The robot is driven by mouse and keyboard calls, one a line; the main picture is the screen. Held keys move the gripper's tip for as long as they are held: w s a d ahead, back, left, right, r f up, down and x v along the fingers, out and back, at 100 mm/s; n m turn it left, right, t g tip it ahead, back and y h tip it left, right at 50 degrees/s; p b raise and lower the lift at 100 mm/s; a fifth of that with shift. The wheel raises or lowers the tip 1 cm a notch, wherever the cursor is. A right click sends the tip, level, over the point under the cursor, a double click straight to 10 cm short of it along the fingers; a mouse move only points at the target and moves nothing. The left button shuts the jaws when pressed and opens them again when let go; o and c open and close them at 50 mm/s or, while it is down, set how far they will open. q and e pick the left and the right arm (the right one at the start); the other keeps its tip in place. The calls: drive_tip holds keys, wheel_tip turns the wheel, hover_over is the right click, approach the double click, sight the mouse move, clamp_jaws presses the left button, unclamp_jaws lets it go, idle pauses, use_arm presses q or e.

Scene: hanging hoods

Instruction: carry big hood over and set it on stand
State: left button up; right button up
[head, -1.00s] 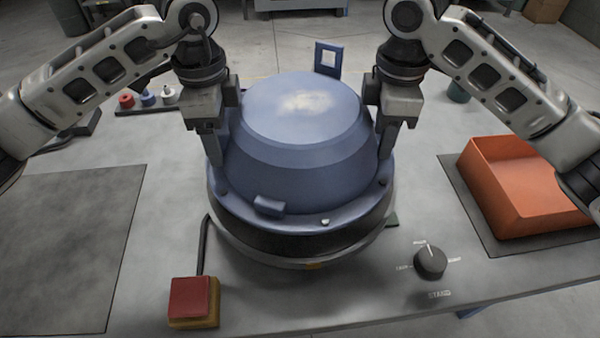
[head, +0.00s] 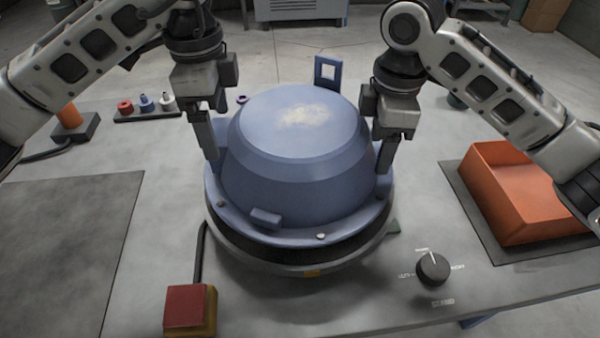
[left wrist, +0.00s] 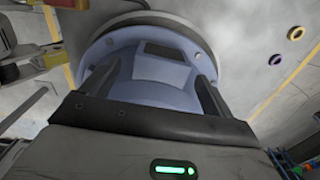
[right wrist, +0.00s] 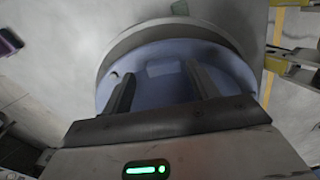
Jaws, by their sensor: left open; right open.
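The big hood (head: 300,165), a blue dome with a wide flange, sits upright on the round dark stand (head: 300,262) in the middle of the table. My left gripper (head: 211,150) is open at the hood's left side, with its fingers pointing down near the flange. My right gripper (head: 386,160) is open at the hood's right side, close to the flange. In the left wrist view the hood (left wrist: 150,75) shows between and beyond the spread fingers. The right wrist view also shows the hood (right wrist: 160,80) beyond spread fingers. I cannot tell whether any finger touches it.
An orange bin (head: 510,200) stands on a dark mat at the right. A red button on a yellow box (head: 190,310) and a dial (head: 433,268) are at the front edge. Small coloured pieces (head: 147,104) stand at the back left. A dark mat (head: 65,250) lies bare at the left.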

use_arm(q)
wheel_tip(320, 180, up, 3)
drive_tip(key=shift+f, duration=0.15)
use_arm(e)
drive_tip(key=shift+a, duration=0.1)
drive_tip(key=shift+r, duration=0.15)
use_arm(q)
drive_tip(key=shift+a, duration=0.15)
use_arm(e)
wheel_tip(320, 180, up, 12)
use_arm(q)
drive_tip(key=c, duration=0.5)
drive_tip(key=shift+s+a, duration=0.1)
drive_tip(key=shift+a, duration=2.15)
use_arm(e)
drive_tip(key=shift+f, duration=0.35)
